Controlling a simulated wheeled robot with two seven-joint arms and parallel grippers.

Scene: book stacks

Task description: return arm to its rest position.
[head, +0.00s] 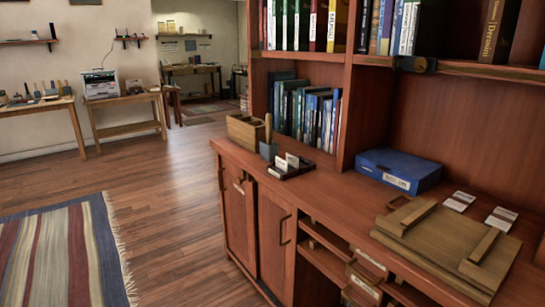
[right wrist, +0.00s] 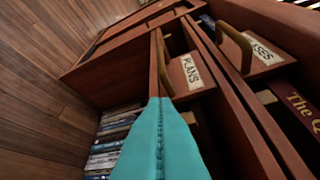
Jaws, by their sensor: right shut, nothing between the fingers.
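My right gripper (right wrist: 158,100) shows in the right wrist view as two teal fingers pressed together, with nothing between them. Its tips are in front of the wooden cabinet front, close to a drawer (right wrist: 187,73) labelled PLANS, with a curved brass-coloured handle. I cannot tell whether the fingertips touch the cabinet. Neither arm shows in the head view, and my left gripper is not in view. The same red-brown cabinet (head: 240,200) appears in the head view, with labelled drawers (head: 364,270) below its counter.
A second labelled drawer (right wrist: 256,52) and a dark book (right wrist: 300,108) are at right in the wrist view; stacked books (right wrist: 108,145) lie lower left. On the counter are a blue box (head: 398,170), a wooden board (head: 440,240) and a small wooden box (head: 243,132). Open floor (head: 175,220) lies left.

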